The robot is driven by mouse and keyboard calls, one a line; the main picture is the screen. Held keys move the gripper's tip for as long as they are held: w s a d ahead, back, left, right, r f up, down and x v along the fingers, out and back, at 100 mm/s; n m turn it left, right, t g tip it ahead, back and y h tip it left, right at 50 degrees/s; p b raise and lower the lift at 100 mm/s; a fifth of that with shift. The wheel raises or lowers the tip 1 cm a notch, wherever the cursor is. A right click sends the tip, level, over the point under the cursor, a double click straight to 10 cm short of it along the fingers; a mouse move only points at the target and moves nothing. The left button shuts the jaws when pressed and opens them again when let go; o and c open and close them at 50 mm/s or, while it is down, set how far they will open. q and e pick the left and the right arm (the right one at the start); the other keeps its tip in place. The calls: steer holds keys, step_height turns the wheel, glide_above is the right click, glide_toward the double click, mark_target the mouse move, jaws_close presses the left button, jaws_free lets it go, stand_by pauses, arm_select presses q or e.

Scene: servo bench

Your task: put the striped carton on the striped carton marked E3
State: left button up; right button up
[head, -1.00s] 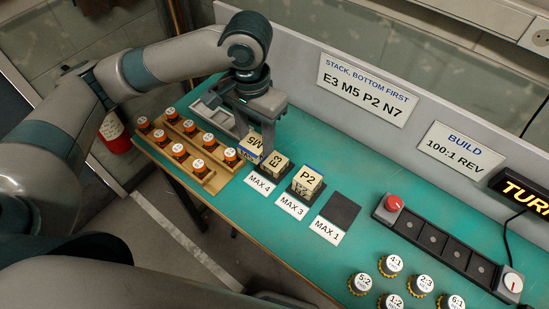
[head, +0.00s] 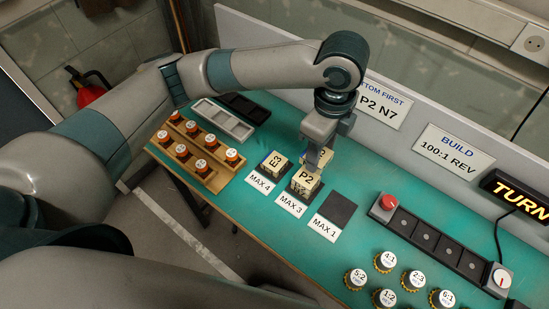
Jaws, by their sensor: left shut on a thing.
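My left gripper (head: 318,165) comes down from above at the row of cartons, just behind the P2 carton. It is shut on the striped carton (head: 326,157), which is mostly hidden behind the fingers and P2; its mark is not readable now. The striped carton marked E3 (head: 276,161) sits to the left, on the pad behind the MAX 4 label, with its top bare. The gripper is to the right of E3 and apart from it. My right gripper is not in view.
The carton marked P2 (head: 305,181) stands close by the fingers on the MAX 3 pad. The MAX 1 pad (head: 339,207) is empty. A grey tray (head: 222,122) and orange-capped pieces in a wooden rack (head: 213,179) lie left. A button panel (head: 430,237) is right.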

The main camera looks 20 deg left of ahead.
arm_select(q)
steer(key=shift+a, duration=0.15)
steer(key=p, duration=0.4)
glide_above(276, 162)
step_height(276, 162, down, 7)
steer(key=shift+r, duration=0.1)
steer(key=shift+f, duration=0.25)
step_height(276, 162, down, 3)
steer(key=shift+r+p, duration=0.2)
steer(key=shift+p, duration=0.6)
steer(key=shift+f, duration=0.55)
steer(key=shift+f, duration=0.15)
steer(key=o, duration=0.9)
steer(key=shift+o, duration=0.8)
